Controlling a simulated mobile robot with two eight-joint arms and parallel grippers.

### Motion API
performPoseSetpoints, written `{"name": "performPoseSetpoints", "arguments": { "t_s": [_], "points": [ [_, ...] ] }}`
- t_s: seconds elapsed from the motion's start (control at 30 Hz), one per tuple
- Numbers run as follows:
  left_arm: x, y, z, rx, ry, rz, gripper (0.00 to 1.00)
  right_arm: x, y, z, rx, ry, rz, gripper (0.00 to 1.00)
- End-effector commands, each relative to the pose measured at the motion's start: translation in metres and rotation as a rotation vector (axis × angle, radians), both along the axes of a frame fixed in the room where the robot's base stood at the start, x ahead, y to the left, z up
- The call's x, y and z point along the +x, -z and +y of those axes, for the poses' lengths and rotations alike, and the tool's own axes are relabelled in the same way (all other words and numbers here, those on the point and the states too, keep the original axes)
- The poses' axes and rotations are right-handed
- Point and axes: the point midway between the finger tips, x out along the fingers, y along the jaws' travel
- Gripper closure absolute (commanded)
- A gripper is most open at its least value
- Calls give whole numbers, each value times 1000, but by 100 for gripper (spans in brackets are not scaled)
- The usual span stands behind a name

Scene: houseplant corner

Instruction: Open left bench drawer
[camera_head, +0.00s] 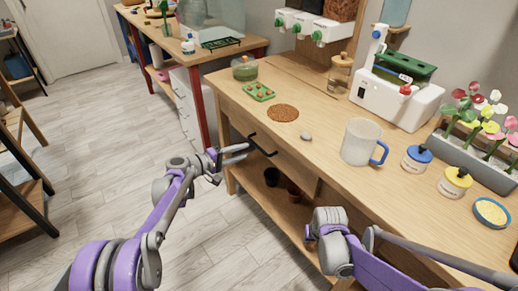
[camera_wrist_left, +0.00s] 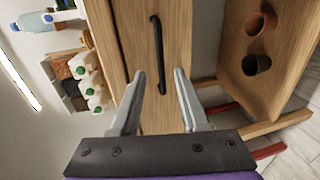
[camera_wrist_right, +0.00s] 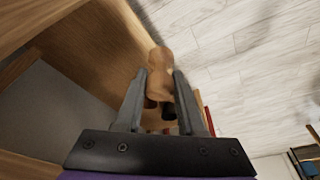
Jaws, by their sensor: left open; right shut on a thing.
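The left bench drawer (camera_head: 291,171) is a plain wooden front under the benchtop's edge and looks closed. Its black bar handle (camera_head: 262,146) also shows in the left wrist view (camera_wrist_left: 159,50). My left gripper (camera_head: 240,153) is open just in front of the handle. In the left wrist view its fingers (camera_wrist_left: 159,76) stand on either side of the bar's lower end; contact cannot be told. My right gripper (camera_wrist_right: 160,78) is shut on a tan wooden-looking thing (camera_wrist_right: 160,58), low by the bench's front. What this thing is cannot be told. The head view hides the right fingertips.
Pots (camera_head: 271,176) sit on the shelf below the drawer. Open floor (camera_head: 110,130) lies left of the bench.

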Motion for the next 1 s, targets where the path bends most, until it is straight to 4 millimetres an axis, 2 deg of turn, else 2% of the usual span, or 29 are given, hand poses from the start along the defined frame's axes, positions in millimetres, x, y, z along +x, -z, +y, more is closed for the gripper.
{"name": "performPoseSetpoints", "arguments": {
  "t_s": [0.03,0.2,0.4,0.8,0.83,1.0],
  "points": [
    [6,4,-11,0,3,0,55,0,4,0,0,0,1,100],
    [26,11,-37,0,3,1,55,1,10,0,0,0,3,100],
    [41,16,-57,1,1,0,55,1,14,0,0,0,4,100],
    [46,16,-64,2,0,0,55,1,15,0,0,0,4,100],
    [46,16,-64,2,0,0,57,1,15,0,0,0,4,100],
    [46,16,-63,2,0,0,88,1,15,0,0,0,4,100]
  ]
}}
